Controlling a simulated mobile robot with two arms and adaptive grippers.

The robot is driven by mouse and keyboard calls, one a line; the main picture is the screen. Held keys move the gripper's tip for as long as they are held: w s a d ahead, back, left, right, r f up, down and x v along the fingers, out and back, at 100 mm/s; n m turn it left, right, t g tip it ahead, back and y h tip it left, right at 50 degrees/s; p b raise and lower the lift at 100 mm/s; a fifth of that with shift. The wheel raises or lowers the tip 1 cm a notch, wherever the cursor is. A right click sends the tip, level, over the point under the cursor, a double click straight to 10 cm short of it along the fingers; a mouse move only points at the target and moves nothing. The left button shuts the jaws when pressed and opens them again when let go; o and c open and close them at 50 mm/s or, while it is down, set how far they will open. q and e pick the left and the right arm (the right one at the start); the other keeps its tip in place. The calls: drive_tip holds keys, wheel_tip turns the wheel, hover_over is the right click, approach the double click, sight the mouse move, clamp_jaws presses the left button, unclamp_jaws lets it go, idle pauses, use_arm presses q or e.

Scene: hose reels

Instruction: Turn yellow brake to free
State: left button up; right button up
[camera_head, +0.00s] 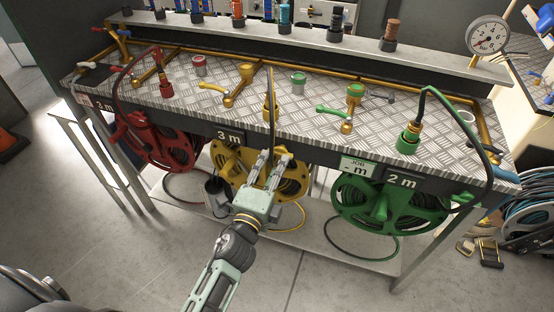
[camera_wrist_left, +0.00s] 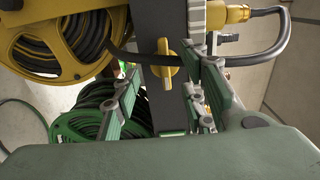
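The yellow hose reel (camera_head: 229,158) hangs under the front edge of the bench, below the "3 m" label. It also shows at the upper left of the left wrist view (camera_wrist_left: 72,15). The yellow brake (camera_wrist_left: 165,62) is a small winged knob on a dark panel in the left wrist view. I cannot make it out in the head view, where my gripper covers that area. My left gripper (camera_head: 272,158) is open in front of the yellow reel. In the left wrist view its fingers (camera_wrist_left: 165,72) stand apart on either side of the brake. Contact cannot be told. My right gripper is out of view.
A red reel (camera_head: 158,140) hangs to the left and a green reel (camera_head: 378,208) to the right. The metal bench top (camera_head: 330,113) carries colored taps and fittings. A lower shelf (camera_head: 330,240) lies under the reels. The floor in front is clear.

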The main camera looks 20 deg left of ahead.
sight(280, 156)
use_arm(q)
drive_tip(key=shift+w+d, duration=0.1)
drive_tip(key=shift+w, duration=1.5)
drive_tip(key=shift+s, duration=0.1)
clamp_jaws()
